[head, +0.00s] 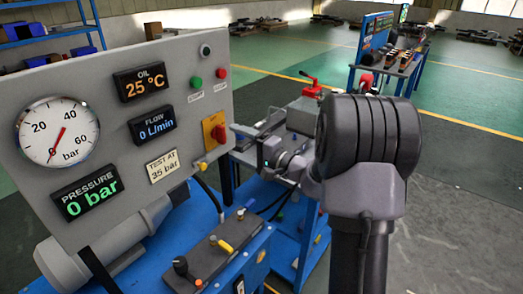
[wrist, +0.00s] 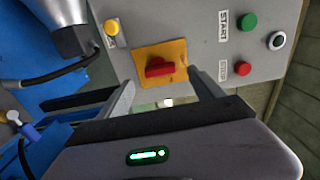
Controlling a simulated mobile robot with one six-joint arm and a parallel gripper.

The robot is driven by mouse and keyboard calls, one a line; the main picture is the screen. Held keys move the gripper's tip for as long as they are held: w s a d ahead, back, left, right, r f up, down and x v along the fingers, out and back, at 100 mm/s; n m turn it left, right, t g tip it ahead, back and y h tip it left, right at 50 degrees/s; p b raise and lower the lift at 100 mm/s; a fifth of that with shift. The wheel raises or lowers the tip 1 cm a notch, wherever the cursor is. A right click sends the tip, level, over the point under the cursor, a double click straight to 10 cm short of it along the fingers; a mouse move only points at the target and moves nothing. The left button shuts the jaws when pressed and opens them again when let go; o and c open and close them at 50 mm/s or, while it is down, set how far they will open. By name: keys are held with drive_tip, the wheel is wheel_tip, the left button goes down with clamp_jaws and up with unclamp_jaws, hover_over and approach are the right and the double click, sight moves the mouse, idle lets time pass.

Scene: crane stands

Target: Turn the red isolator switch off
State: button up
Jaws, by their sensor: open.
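The red isolator switch (head: 218,133) sits on a yellow plate on the right part of the grey panel. In the wrist view the switch (wrist: 160,67) shows with its red handle lying across the picture, on the tilted yellow plate (wrist: 147,53). My gripper (head: 238,137) is close to the right of the switch in the head view. In the wrist view my gripper (wrist: 160,84) is open, one finger lower left of the switch and the other to its lower right. Nothing is between the fingers, and I see no contact with the switch.
Green (wrist: 249,22) and red (wrist: 243,68) buttons, labelled START and STOP, are near the switch, with a black button (wrist: 277,40) beyond. A yellow knob (wrist: 112,27) is on the other side. The panel's pressure display (head: 88,194) reads 0 bar. A blue bench (head: 190,245) with levers stands below.

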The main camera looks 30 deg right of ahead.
drive_tip(key=p+v, duration=0.1)
drive_tip(key=v, duration=1)
drive_tip(key=shift+s+d, duration=0.15)
drive_tip(key=shift+s, duration=0.2)
drive_tip(key=s+a+r+n+g+y, duration=0.1)
drive_tip(key=s+a+n+g+y, duration=0.3)
drive_tip(key=a, duration=0.8)
drive_tip(key=s+a+r+n+g+h, duration=0.1)
drive_tip(key=s+a+n+g, duration=0.2)
drive_tip(key=s+a+g, duration=0.65)
drive_tip(key=s+a+n+t+h, duration=0.2)
drive_tip(key=s+h, duration=0.5)
drive_tip(key=s, duration=0.2)
drive_tip(key=shift+s+f+t+h, duration=0.2)
drive_tip(key=shift+f+t+h, duration=0.15)
drive_tip(key=shift+f+h, duration=0.05)
